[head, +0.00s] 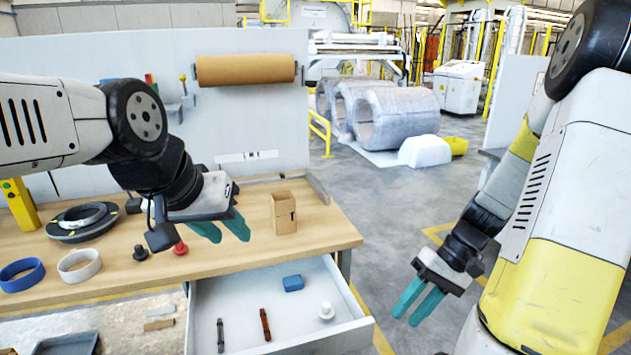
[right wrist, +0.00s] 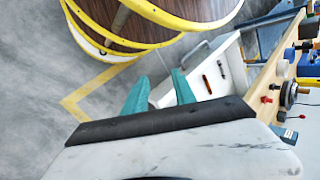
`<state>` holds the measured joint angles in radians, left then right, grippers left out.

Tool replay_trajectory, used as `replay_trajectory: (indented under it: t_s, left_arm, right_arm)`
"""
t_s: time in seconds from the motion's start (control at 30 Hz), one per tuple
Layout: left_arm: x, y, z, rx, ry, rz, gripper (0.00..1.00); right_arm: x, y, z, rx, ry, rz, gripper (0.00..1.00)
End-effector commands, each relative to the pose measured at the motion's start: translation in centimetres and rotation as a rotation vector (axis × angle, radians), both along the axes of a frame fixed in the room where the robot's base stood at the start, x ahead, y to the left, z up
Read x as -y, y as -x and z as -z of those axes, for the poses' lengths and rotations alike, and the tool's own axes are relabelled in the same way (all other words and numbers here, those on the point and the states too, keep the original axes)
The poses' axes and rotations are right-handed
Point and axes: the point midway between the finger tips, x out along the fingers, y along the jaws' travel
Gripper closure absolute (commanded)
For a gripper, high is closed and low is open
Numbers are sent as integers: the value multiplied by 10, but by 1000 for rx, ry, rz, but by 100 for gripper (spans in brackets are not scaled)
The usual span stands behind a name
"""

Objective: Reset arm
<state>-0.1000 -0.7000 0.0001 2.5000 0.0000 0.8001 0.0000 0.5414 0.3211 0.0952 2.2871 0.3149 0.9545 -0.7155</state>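My left gripper (head: 226,233) hangs over the workbench (head: 322,232), in front of the small cardboard box and to its left. Its teal fingers are apart with nothing between them. My right gripper (head: 418,308) is low over the floor, to the right of the bench and its open drawer (head: 351,327). Its teal fingers also show in the right wrist view (right wrist: 160,92), apart and empty. Neither gripper touches any object that I can see.
On the bench are a cardboard box (head: 284,212), a blue ring (head: 22,275), a white ring (head: 79,266) and a dark disc (head: 83,221). The drawer holds a blue block (head: 293,283), a white item (head: 326,311) and two slim tools. Wrapped coils (head: 393,117) stand behind on the floor.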

Motion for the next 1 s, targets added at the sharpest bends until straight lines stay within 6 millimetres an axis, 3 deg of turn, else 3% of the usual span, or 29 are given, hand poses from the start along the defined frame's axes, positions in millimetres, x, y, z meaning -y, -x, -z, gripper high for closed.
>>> replay_trajectory:
  t_s: [0.03,0.27,0.6,0.8,1.0]
  left_arm:
    - [0,0,0,0,0,0,64]
    - [0,0,0,0,0,0,64]
    - [0,0,0,0,0,0,64]
    - [0,0,0,0,0,0,64]
    - [0,0,0,0,0,0,64]
  right_arm:
    - [-3,-3,-19,43,59,-14,67]
    - [-19,-6,-92,240,273,0,67]
    - [-46,16,-189,603,397,108,67]
    - [-53,29,-216,727,385,165,67]
    - [-54,32,-221,751,380,179,67]
